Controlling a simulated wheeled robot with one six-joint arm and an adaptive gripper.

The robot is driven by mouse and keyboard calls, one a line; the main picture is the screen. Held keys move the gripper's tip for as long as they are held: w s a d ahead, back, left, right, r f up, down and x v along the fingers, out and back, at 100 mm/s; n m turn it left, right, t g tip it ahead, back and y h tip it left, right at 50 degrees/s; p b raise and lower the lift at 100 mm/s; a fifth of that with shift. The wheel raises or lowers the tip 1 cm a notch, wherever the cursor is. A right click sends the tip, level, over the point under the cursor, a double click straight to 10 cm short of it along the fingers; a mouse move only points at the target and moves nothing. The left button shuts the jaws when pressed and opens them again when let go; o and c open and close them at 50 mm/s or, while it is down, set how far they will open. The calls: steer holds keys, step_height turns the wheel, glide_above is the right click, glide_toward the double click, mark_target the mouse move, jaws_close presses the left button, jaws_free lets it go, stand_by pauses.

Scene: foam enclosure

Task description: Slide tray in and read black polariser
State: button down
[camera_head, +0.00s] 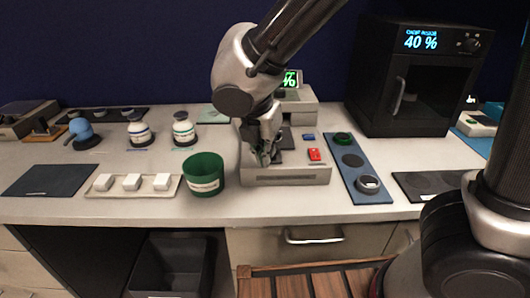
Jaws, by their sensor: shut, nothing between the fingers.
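A pale instrument (290,176) stands at the middle of the bench. Its green-lit display (290,79), ending in a % sign, is partly hidden behind my arm. A dark square piece (287,142) lies on its upper deck; I cannot tell whether this is the black polariser or the tray. A red block (314,155) and a small blue piece (308,136) lie to its right on the deck. My gripper (266,161) points down over the left part of the deck. It is shut and empty. I cannot tell whether its tips touch anything. My arm and gripper hide part of the deck.
A green tub (203,175) stands close to the instrument's left. A blue strip (357,168) with round pieces lies to its right. A black oven-like cabinet (407,80) reading 40 % stands back right. White blocks (132,181) sit on a tray at left. Two white jars (184,130) stand behind.

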steer(key=w, duration=1.5)
steer(key=shift+w+d, duration=0.3)
steer(key=shift+a, duration=0.1)
